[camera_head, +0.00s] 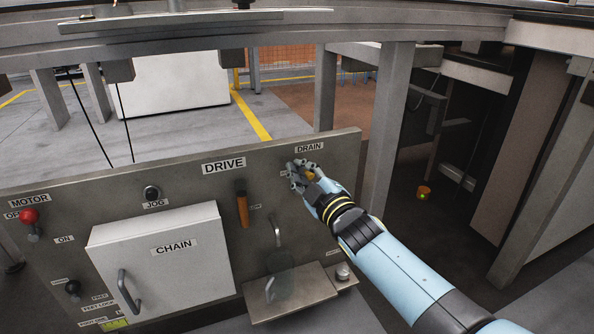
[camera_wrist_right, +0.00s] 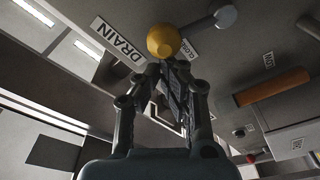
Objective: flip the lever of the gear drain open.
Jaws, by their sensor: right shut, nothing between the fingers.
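The gear drain lever has a yellow ball knob (camera_wrist_right: 163,41) on a grey stem that runs to a round pivot (camera_wrist_right: 223,17) in the right wrist view. The knob sits beside the DRAIN label (camera_wrist_right: 117,45) and a label reading CLOSE or CLOSED (camera_wrist_right: 187,55), partly covered. My right gripper (camera_wrist_right: 168,66) is shut and empty, its fingertips right by the knob; I cannot tell whether they touch. In the head view my right gripper (camera_head: 298,172) is at the panel below the DRAIN label (camera_head: 309,147) and hides most of the lever. My left gripper is not in view.
The grey control panel (camera_head: 120,190) also carries an orange-handled DRIVE lever (camera_head: 242,208), a white CHAIN box (camera_head: 165,270), a JOG knob (camera_head: 152,192) and a red MOTOR knob (camera_head: 28,216). A small shelf (camera_head: 305,295) juts out below the gripper. A beam (camera_head: 388,105) stands right of the panel.

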